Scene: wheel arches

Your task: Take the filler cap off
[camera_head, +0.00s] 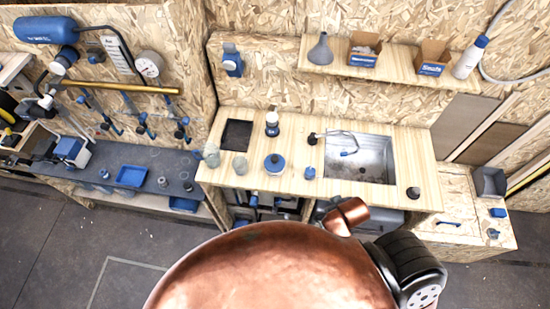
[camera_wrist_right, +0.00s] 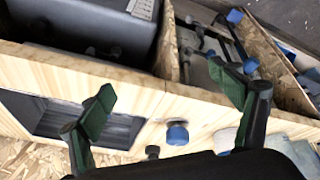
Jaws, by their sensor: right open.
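A small blue cap (camera_head: 310,172) sits on the wooden counter (camera_head: 355,197), left of the sink and near the front edge. What appears to be the same cap shows in the right wrist view (camera_wrist_right: 177,133) as a round blue knob on pale wood. I take it for the filler cap, but no label is readable. My right gripper (camera_wrist_right: 168,90) is open, with green-padded fingers spread wide. The cap appears between the fingers in the picture, with nothing gripped; its distance is unclear.
The metal sink (camera_head: 360,160) has a tap at its left. A blue-lidded pot (camera_head: 275,163), a bottle (camera_head: 271,123) and clear cups (camera_head: 240,165) stand left of the cap. A dark knob (camera_head: 413,192) sits at the counter's right. A shelf (camera_head: 390,65) hangs above.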

